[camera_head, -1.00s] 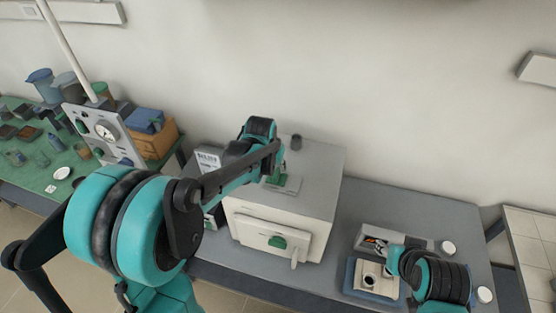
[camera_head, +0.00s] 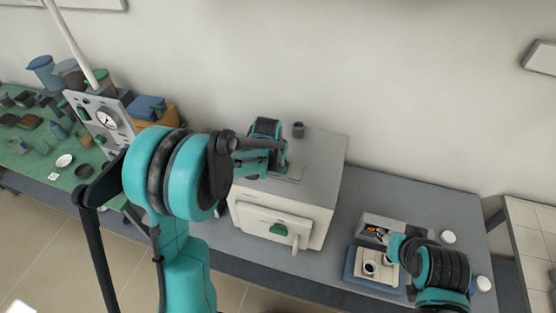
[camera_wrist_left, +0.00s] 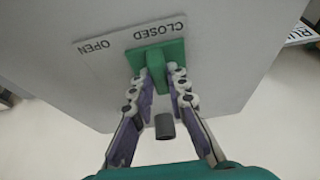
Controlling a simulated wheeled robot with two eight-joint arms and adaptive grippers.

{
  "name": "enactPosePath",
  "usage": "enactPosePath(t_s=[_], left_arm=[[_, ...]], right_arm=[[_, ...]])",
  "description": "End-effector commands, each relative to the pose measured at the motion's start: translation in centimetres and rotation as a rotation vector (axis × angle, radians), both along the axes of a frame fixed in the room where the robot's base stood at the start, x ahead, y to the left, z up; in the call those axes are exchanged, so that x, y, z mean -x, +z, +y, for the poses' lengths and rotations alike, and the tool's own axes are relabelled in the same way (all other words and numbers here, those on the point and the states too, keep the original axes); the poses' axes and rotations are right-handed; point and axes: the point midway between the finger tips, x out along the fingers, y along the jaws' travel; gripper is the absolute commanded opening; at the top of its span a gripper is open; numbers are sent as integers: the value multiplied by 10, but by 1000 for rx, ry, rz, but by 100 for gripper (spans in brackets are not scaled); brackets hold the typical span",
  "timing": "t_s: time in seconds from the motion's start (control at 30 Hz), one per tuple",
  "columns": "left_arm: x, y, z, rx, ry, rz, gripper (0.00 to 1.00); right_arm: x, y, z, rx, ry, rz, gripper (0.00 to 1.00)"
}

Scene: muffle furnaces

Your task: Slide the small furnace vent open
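The small furnace (camera_head: 260,216) is a pale grey box on the bench in the head view. Its green vent slider (camera_wrist_left: 157,56) sits on a top plate (camera_wrist_left: 90,46) marked CLOSED and OPEN, at the CLOSED end in the left wrist view. My left gripper (camera_wrist_left: 161,82) has its fingertips on either side of the slider's upright tab, and they look shut on it. In the head view my left wrist (camera_head: 267,137) hides part of the vent. My right gripper (camera_head: 394,249) is over the tray area at the right; its fingers are not clear.
A dark grey cylinder (camera_head: 298,130) stands on the furnace top beyond the vent. A blue tray (camera_head: 350,262) with a light block lies on the bench right of the furnace. A gauge panel (camera_head: 106,119) and a green mat (camera_head: 40,164) with tools are at the left.

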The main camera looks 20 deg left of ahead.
Motion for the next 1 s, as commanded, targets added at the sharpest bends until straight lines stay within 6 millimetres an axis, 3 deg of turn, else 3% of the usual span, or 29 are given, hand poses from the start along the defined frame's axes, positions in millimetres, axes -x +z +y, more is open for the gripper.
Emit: enactPosePath(t_s=[0.17,0.5,0.8,0.83,0.87,0.9,1.0], left_arm=[[0,0,-2,0,-1,0,0],[2,-1,-53,0,-2,-1,0],[2,1,-56,3,-1,0,0],[2,1,-56,3,-1,0,23],[2,0,-56,3,-1,0,30],[2,1,-55,2,-1,0,36],[2,0,-55,2,-1,0,36]], right_arm=[[0,-1,0,0,0,0,40],[0,-19,0,0,0,0,40],[0,-18,0,0,0,0,40],[0,-18,0,0,0,0,40],[0,-18,0,0,0,0,40],[0,-18,0,0,0,0,40],[0,-18,0,0,0,0,40]])
